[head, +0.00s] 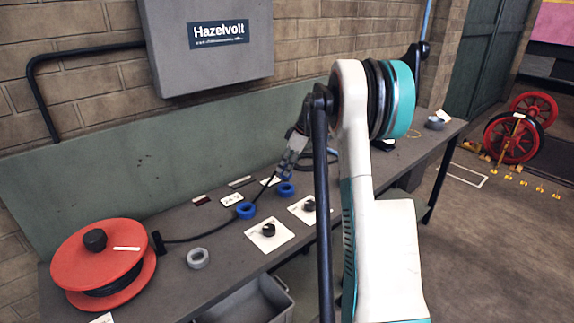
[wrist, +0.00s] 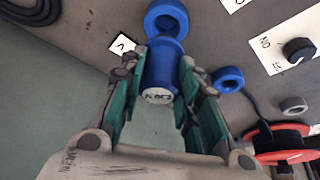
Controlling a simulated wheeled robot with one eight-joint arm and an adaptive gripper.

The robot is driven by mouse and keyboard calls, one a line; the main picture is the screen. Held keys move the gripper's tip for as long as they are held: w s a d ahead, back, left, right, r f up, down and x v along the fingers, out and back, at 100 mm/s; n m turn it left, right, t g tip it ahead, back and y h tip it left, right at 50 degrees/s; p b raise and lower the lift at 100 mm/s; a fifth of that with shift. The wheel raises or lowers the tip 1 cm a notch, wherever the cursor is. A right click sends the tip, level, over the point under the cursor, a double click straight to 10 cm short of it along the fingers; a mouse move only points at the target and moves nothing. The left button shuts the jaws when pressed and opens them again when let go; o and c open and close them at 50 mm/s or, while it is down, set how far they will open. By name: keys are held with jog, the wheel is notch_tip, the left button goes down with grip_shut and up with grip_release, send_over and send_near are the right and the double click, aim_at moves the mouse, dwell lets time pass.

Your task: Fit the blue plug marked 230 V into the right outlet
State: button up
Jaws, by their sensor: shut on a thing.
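My gripper (head: 292,152) is over the back of the bench, shut on the blue plug (wrist: 160,68). The plug's pale end face carries printing that looks like 230 V, upside down in the wrist view. The right outlet, a blue ring (head: 286,189), lies just below the gripper. In the wrist view this ring (wrist: 167,18) is just beyond the plug's far end. Whether they touch, I cannot tell. The left outlet, another blue ring (head: 246,210), stands beside a card reading 24 V (head: 232,200); it also shows in the wrist view (wrist: 228,79).
A red cable reel (head: 104,262) stands at the bench's left, its black cable (head: 205,236) running towards the outlets. Two black knobs on white plates (head: 268,231) (head: 309,206) sit in front. A grey ring (head: 198,258) lies near the reel. A grey cabinet (head: 207,70) hangs above.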

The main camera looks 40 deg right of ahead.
jog(key=shift+f+b, duration=1.3)
jog(key=shift+f, duration=1.4)
jog(key=o, duration=1.2)
jog(key=shift+o, duration=0.2)
jog(key=shift+r, duration=0.1)
jog(key=v, duration=1.2)
